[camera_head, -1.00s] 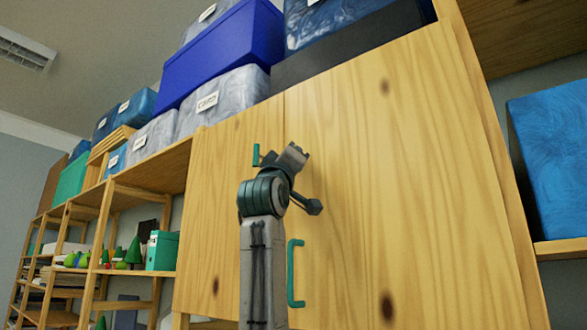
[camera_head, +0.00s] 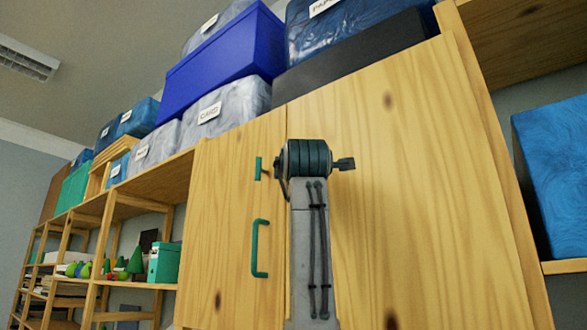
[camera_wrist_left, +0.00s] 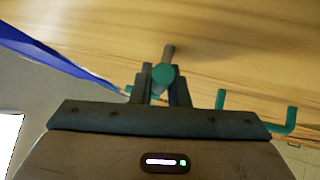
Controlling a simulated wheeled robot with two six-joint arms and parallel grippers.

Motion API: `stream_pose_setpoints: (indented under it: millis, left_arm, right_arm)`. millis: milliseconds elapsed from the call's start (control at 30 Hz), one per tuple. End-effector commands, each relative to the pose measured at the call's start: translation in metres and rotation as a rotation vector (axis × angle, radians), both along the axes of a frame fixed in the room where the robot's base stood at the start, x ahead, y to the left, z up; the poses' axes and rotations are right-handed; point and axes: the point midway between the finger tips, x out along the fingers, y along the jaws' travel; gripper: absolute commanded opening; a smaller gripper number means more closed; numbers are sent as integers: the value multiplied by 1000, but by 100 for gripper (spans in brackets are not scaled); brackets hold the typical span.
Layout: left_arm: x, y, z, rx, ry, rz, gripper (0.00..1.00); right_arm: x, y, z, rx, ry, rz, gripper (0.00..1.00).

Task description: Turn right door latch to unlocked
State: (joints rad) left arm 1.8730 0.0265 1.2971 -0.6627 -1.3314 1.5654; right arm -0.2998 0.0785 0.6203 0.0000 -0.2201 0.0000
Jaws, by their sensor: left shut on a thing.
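The cupboard has two pale wooden doors, the left door (camera_head: 228,190) and the right door (camera_head: 400,180). A green latch (camera_head: 258,168) stands upright on the left door in the head view. My left arm hides the right door's latch and handle there. In the left wrist view, my left gripper (camera_wrist_left: 163,82) is shut on a small latch piece with a round green end (camera_wrist_left: 163,75), close to the wood; it appears to be the right door latch. Which way it is turned is hard to tell. My right gripper is not in view.
A green handle (camera_head: 257,248) stands out from the left door, and a green handle (camera_wrist_left: 288,122) shows beside the gripper in the wrist view. Blue and grey boxes (camera_head: 225,60) sit on top of the cupboard. Open shelves (camera_head: 120,285) stand at the left.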

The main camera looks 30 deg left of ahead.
Motion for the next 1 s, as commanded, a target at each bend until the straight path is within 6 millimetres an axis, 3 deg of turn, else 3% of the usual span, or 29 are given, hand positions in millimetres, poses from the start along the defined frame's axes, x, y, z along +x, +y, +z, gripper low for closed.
stream_pose_setpoints:
  millis: [400,900,933,1000]
  left_arm:
    - [0,0,-1,-166,15,-1,0]
    - [0,0,-2,-184,15,-2,0]
    - [0,0,-2,-184,15,-2,16]
    - [0,0,-2,-183,15,-2,23]
  right_arm:
    - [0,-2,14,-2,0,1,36]
    - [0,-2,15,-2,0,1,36]
    - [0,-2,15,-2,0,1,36]
    - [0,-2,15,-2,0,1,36]
